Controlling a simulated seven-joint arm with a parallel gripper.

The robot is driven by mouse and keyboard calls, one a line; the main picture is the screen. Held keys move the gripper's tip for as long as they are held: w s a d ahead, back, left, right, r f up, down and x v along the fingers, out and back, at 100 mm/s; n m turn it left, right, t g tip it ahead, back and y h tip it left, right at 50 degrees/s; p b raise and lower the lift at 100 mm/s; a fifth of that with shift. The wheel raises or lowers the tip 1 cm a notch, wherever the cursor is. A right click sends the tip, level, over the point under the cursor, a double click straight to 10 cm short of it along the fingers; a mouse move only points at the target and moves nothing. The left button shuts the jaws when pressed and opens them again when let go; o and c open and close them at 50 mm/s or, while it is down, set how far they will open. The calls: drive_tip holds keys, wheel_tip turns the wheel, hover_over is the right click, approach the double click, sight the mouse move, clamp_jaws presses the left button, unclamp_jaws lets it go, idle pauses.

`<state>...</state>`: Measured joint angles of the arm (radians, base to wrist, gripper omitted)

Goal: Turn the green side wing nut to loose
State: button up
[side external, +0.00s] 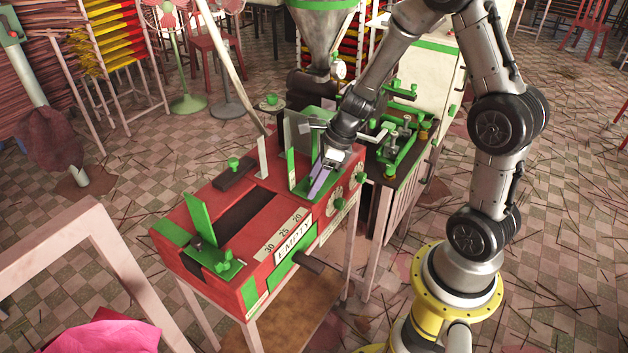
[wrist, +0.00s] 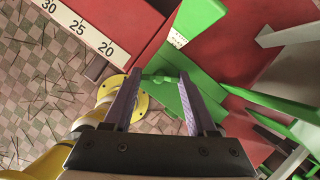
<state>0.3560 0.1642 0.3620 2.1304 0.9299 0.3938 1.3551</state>
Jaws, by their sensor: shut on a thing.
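The red extruder box (side external: 262,225) stands on pale legs, with a scale strip and an "EMPTY" label on its front. My gripper (side external: 317,192) reaches down at its right end, purple fingers by the green plate there. In the wrist view my gripper (wrist: 160,78) has its two purple fingers on either side of a small green piece, which appears to be the side wing nut (wrist: 160,76). The fingers are shut on it, with a gap between them. The nut's exact angle is hard to tell, and in the side view the fingers hide it.
Two round dials with green knobs (side external: 338,203) sit on the box's right end, close to my fingers. An upright green plate (side external: 199,218) and green fittings stand at the left end. A dark-topped green-fitted bench (side external: 400,150) is behind right.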

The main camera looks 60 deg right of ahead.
drive_tip(key=n+y, duration=0.1)
drive_tip(key=n, duration=0.2)
drive_tip(key=shift+w+d+n+g, duration=0.1)
drive_tip(key=shift+d+n+g, duration=0.05)
drive_tip(key=shift+n+g, duration=0.25)
drive_tip(key=n+g+y, duration=0.1)
drive_tip(key=n, duration=0.2)
drive_tip(key=shift+w+n, duration=0.1)
drive_tip(key=shift+n, duration=0.2)
drive_tip(key=n+g, duration=0.1)
drive_tip(key=n, duration=0.2)
drive_tip(key=n+g, duration=0.1)
drive_tip(key=n, duration=0.2)
drive_tip(key=shift+w+g, duration=0.15)
drive_tip(key=shift+g, duration=0.25)
drive_tip(key=shift+n, duration=0.4)
